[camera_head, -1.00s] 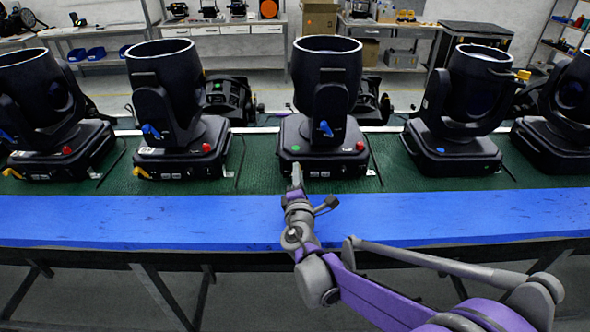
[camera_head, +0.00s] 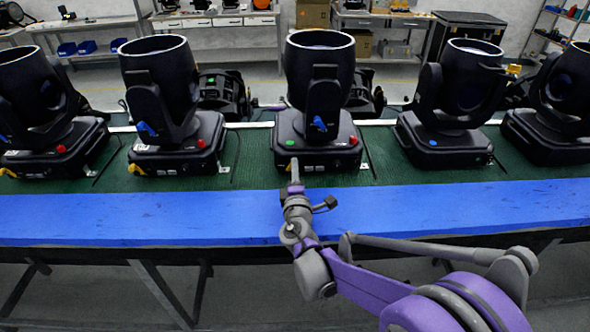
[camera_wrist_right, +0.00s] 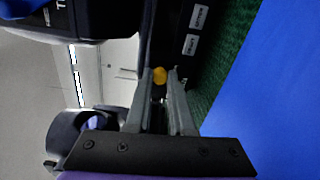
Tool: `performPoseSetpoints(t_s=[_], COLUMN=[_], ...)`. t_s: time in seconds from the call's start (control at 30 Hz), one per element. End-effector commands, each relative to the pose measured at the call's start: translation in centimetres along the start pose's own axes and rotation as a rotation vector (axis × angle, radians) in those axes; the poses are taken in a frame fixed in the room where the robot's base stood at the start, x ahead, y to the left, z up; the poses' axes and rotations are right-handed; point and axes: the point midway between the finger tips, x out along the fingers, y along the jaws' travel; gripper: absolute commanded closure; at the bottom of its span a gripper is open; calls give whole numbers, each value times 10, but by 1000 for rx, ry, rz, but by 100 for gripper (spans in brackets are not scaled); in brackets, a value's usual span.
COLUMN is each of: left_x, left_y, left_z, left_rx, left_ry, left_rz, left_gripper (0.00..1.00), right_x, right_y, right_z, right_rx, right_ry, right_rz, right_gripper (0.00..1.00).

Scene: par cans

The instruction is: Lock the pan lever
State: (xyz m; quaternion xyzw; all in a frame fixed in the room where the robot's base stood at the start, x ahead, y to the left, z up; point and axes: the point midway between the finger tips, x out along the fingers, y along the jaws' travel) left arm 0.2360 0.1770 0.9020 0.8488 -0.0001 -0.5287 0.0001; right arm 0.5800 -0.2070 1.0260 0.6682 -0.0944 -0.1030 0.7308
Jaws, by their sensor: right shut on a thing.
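The middle black par can (camera_head: 318,62) stands upright on its base (camera_head: 325,157). A yellow lever (camera_head: 289,167) shows at the front left of that base, partly hidden by my gripper. My right gripper (camera_head: 295,170) reaches the base front from below. In the right wrist view its fingers are shut on the yellow lever (camera_wrist_right: 160,76), whose rounded end shows between the fingertips (camera_wrist_right: 161,82). A blue lever (camera_head: 320,123) is on the yoke, a green button (camera_head: 294,142) and a red knob (camera_head: 353,140) on the base. My left gripper is not in view.
Similar par cans stand to the left (camera_head: 160,75) and right (camera_head: 468,80) on the green mat (camera_head: 250,172). The blue front strip (camera_head: 130,215) of the table is clear. Thin cables lie between the bases.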

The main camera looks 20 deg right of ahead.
Motion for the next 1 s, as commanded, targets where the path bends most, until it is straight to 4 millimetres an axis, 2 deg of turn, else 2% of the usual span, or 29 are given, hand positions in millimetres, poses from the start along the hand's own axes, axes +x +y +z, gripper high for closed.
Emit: performPoseSetpoints(t_s=[0.03, 0.17, 0.47, 0.57, 0.67, 1.0], left_x=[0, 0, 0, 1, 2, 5], left_y=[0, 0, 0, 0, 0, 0], left_z=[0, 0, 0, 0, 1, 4], left_rx=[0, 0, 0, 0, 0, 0], left_ry=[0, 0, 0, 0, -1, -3], left_rz=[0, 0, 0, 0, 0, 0], left_gripper=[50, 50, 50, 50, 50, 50], right_x=[0, 0, -1, -7, -21, -87], right_y=[0, 0, 0, 0, 0, -1], right_z=[0, 0, 0, 0, 0, 0], right_rx=[1, 1, 0, 0, -1, 1], right_ry=[0, 0, 0, 1, 2, 2], right_rz=[-1, -1, 0, 0, -1, -1], right_gripper=[74, 50, 49, 49, 49, 49])
